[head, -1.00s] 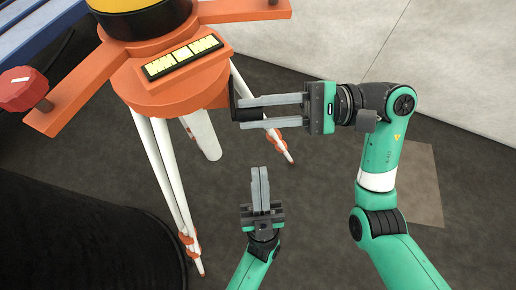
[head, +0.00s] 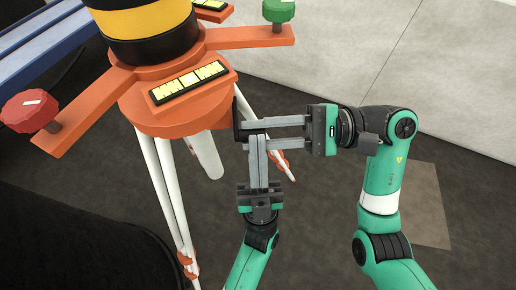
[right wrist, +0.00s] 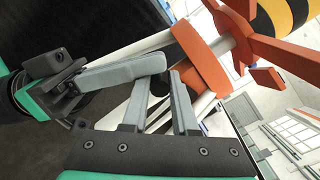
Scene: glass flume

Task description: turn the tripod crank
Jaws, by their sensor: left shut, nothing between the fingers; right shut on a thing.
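The tripod (head: 165,118) has an orange head on white legs. Its black crank (head: 238,122) sits at the right side of the head, partly hidden by my fingers. My right gripper (head: 250,132) reaches in from the right and is shut on the crank. My left gripper (head: 258,138) points up from below, its fingers together and empty, overlapping the right fingertips in the head view. In the right wrist view, the left gripper (right wrist: 162,62) comes in from the left, close to the right gripper's fingertips (right wrist: 165,74). Whether they touch is unclear.
The tripod head carries a yellow-and-black instrument (head: 148,22), a red knob (head: 30,111) and a green knob (head: 278,10). A large black cylinder (head: 75,235) stands at lower left. A pale wall (head: 335,55) rises behind. Grey floor is open at right.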

